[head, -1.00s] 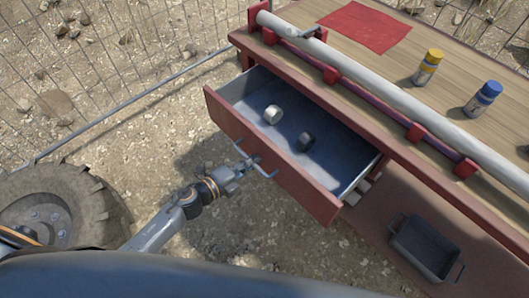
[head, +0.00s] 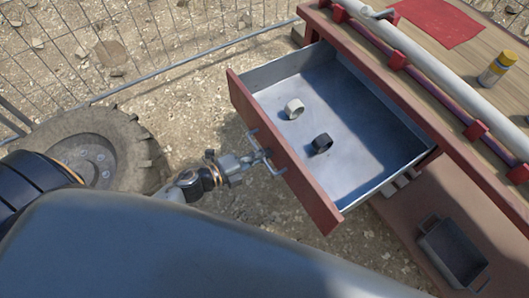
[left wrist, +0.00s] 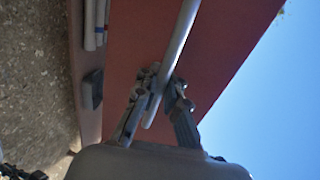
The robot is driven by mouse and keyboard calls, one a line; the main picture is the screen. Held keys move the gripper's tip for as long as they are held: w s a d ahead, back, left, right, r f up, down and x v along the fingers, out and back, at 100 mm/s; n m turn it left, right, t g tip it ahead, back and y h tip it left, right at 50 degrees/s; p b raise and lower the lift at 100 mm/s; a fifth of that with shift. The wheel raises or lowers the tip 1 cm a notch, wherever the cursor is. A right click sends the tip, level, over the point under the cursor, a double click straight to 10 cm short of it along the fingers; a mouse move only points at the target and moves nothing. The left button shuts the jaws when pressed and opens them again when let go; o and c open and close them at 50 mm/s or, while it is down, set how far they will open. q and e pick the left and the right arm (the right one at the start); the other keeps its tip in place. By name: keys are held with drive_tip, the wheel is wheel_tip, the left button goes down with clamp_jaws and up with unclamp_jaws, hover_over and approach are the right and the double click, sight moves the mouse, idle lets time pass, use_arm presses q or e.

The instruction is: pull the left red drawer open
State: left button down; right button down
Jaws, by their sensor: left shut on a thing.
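The left red drawer (head: 282,160) stands well out from the wooden-topped workbench, with its grey inside in view. A light ring-shaped roll (head: 294,109) and a dark ring-shaped roll (head: 322,143) lie on its floor. My left gripper (head: 262,157) is at the drawer's front, shut on the metal bar handle (left wrist: 178,45). In the left wrist view the two fingers of my left gripper (left wrist: 160,95) are on either side of the bar, against the red front. My right gripper is not in view.
A white pipe (head: 430,55) lies along the bench edge in red brackets. A red cloth (head: 440,20) and a yellow-capped bottle (head: 497,68) are on top. A grey tray (head: 453,254) sits on the lower shelf. A wheel (head: 95,160) and wire fence are at left.

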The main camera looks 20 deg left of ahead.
use_arm(q)
drive_tip(key=shift+r, duration=0.15)
drive_tip(key=c, duration=1.5)
unclamp_jaws()
drive_tip(key=shift+o, duration=0.3)
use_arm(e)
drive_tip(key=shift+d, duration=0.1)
use_arm(q)
drive_tip(key=v, duration=1.2)
